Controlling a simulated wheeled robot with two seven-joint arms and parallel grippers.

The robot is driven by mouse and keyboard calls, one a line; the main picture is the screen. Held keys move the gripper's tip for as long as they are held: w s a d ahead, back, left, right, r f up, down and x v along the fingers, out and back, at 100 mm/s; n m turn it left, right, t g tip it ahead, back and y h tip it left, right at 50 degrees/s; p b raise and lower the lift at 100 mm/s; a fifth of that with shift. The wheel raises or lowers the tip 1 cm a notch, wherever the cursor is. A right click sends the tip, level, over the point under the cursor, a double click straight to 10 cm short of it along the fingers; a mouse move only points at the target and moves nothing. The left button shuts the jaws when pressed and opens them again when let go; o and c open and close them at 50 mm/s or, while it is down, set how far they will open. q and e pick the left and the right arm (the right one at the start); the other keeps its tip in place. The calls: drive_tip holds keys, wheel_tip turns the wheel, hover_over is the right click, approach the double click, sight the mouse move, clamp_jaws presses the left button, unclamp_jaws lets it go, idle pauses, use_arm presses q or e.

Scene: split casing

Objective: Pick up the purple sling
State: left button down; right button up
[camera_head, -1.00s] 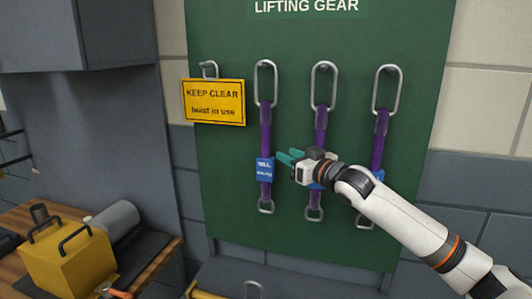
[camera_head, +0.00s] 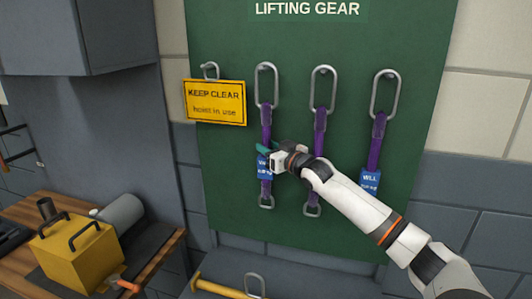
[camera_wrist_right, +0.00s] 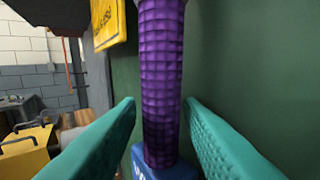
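Three purple slings hang by steel links on the green board: a left one (camera_head: 266,122), a middle one (camera_head: 320,128) and a right one (camera_head: 376,150). Each has a smaller metal link at its lower end, and blue tags show on the left and right ones. My right gripper (camera_head: 264,150) is at the left sling, just above its blue tag (camera_head: 264,168). In the wrist view the open teal fingers (camera_wrist_right: 160,110) stand on either side of the purple webbing (camera_wrist_right: 160,60), with gaps on both sides. My left gripper is not in view.
A yellow sign (camera_head: 215,102) hangs on a hook left of the slings. A yellow block with handles (camera_head: 75,257) and a grey cylinder (camera_head: 122,212) sit on the bench at lower left. A yellow bar (camera_head: 220,288) lies below the board (camera_head: 290,232).

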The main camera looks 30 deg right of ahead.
clamp_jaws()
drive_tip(key=shift+r, duration=0.15)
